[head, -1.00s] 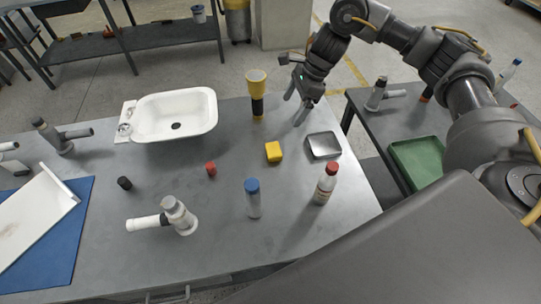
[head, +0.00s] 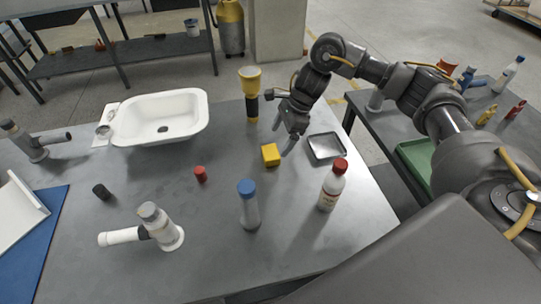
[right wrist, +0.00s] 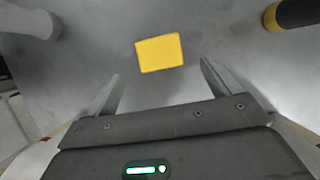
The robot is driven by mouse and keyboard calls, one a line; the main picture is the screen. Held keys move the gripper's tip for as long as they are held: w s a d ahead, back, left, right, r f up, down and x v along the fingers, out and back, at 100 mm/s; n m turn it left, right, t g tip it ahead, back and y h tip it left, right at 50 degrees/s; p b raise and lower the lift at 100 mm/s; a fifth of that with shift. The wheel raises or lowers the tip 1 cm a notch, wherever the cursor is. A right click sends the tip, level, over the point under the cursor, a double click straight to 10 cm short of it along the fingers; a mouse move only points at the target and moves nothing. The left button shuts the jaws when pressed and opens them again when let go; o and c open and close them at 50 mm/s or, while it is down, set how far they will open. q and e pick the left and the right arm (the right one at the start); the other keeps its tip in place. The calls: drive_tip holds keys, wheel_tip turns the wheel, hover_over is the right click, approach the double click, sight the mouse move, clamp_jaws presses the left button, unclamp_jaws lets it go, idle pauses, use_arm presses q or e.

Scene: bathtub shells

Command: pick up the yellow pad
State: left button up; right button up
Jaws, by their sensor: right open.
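The yellow pad (head: 270,155) is a small block lying on the grey table, left of a shallow metal tray. In the right wrist view the pad (right wrist: 160,53) lies ahead of the fingers, centred between them and apart from both. My right gripper (head: 283,143) is open and empty, just above and beyond the pad in the head view. Its two fingers (right wrist: 158,85) show spread in the right wrist view. My left gripper is not in view.
A yellow-black flashlight (head: 251,95) stands behind the pad, and the metal tray (head: 342,149) lies to its right. A white basin (head: 185,118) is at left.

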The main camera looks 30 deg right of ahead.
sight(272, 151)
drive_tip(key=shift+x, duration=0.8)
drive_tip(key=shift+a+f+p, duration=0.25)
drive_tip(key=shift+f+p, duration=0.15)
drive_tip(key=p+x, duration=0.1)
drive_tip(key=x, duration=0.3)
drive_tip(key=shift+w+f, duration=0.1)
drive_tip(key=shift+c, duration=0.3)
drive_tip(key=c, duration=1)
